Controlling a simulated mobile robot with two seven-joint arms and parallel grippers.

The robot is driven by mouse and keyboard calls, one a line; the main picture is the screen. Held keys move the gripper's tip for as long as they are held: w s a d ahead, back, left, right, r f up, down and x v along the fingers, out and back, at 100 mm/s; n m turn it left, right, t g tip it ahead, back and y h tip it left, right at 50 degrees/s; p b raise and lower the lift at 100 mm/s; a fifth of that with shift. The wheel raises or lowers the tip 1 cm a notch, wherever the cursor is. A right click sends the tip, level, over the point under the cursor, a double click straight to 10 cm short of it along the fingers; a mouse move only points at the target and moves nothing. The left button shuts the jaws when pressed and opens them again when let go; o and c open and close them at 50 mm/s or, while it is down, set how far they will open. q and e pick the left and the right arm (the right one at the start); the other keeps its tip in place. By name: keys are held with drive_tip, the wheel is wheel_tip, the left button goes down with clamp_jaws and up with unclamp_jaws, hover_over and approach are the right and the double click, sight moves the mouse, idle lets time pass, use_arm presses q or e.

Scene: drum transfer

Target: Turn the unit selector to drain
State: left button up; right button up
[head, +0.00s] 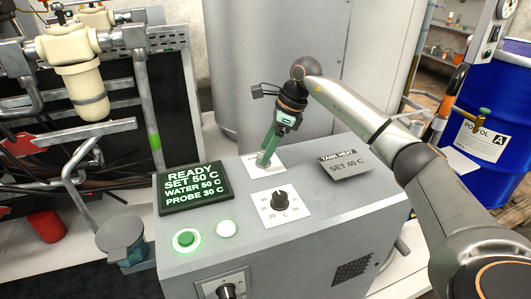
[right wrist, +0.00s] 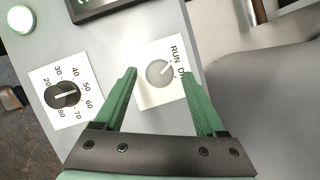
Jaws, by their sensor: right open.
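The unit selector is a small round grey knob (right wrist: 159,72) on a white plate marked RUN and, partly hidden, DR… in the right wrist view. Its pointer mark is too faint to read surely. In the head view the selector's plate (head: 254,168) is on the console top, with the knob hidden behind my fingers. My right gripper (head: 266,158) points down over the plate, its green fingers open. In the right wrist view the fingers (right wrist: 160,82) stand on either side of the knob, with gaps between them and it. My left gripper is not in view.
The grey console (head: 300,240) also carries a temperature dial (head: 280,201), a lit display (head: 194,188), a green button (head: 187,239), a white button (head: 227,229) and a TANK HEAT card (head: 344,167). A tall tank (head: 250,60) stands behind. A blue drum (head: 495,120) stands at right.

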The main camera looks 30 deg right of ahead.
drive_tip(key=shift+w+a+f, duration=0.1)
drive_tip(key=shift+a+f, duration=0.05)
drive_tip(key=shift+f, duration=0.35)
clamp_jaws()
idle(0.3)
